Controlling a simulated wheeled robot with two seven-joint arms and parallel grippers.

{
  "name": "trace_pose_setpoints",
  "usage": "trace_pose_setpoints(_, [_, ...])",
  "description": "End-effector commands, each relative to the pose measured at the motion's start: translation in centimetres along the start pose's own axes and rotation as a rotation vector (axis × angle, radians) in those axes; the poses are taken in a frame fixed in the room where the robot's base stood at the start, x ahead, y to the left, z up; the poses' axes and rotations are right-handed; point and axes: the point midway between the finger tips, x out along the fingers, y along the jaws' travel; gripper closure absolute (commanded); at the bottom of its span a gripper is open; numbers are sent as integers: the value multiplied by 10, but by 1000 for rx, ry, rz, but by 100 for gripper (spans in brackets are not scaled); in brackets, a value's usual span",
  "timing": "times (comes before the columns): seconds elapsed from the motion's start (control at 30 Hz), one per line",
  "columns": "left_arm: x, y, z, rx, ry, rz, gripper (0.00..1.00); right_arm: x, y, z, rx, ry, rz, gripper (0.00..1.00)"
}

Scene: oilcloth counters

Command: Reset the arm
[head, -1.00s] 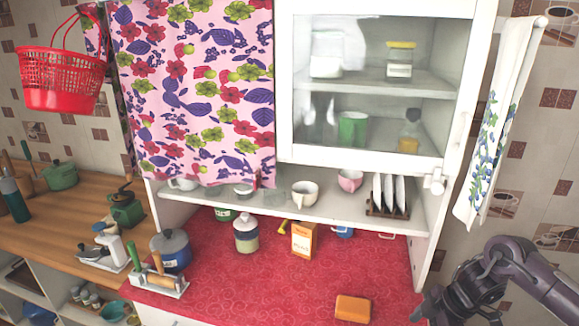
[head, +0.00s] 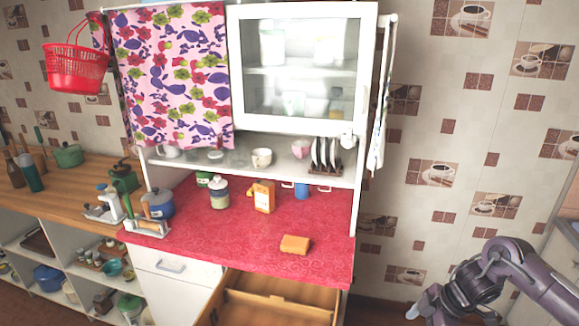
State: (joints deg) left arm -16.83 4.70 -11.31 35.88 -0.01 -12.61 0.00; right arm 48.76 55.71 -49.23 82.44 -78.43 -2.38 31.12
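My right arm comes in at the lower right of the head view, bent at the elbow. Its gripper (head: 424,306) hangs near the bottom edge, right of the red counter and clear of it. Its fingers are too small and too cut off to tell whether they are open or shut, and no held object shows. My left arm and gripper are out of view.
The red counter (head: 210,242) holds an orange block (head: 295,244), a carton (head: 263,196) and a jar (head: 219,195). Below it, a wooden drawer (head: 275,312) stands pulled out. A glass-door cabinet (head: 300,70) is above.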

Motion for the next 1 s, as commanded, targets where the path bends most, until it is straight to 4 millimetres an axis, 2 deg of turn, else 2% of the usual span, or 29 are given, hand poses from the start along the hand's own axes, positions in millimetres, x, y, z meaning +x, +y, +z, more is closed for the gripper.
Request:
trace_pose_setpoints(0.03, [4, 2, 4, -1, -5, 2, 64, 13, 0, -1, 6, 17, -1, 20])
trace_pose_setpoints(0.17, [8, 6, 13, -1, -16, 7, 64, 39, 5, -6, 21, 63, 18, 20])
trace_pose_setpoints(0.37, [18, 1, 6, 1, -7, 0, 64, 93, 12, -10, 74, 146, 57, 20])
trace_pose_setpoints(0.57, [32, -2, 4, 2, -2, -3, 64, 173, 10, -1, 185, 236, 118, 20])
trace_pose_setpoints(0.63, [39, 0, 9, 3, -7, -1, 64, 210, 5, 10, 251, 259, 147, 20])
trace_pose_setpoints(0.77, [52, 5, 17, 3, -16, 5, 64, 292, -24, 48, 416, 269, 208, 20])
trace_pose_setpoints(0.8, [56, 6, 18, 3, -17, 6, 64, 316, -37, 62, 470, 259, 226, 20])
trace_pose_setpoints(0.87, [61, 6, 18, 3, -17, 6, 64, 348, -59, 86, 546, 234, 250, 20])
trace_pose_setpoints(0.97, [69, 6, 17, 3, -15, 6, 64, 394, -105, 125, 663, 174, 279, 20])
trace_pose_setpoints(1.0, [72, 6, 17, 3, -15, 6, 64, 410, -125, 141, 706, 145, 288, 20])
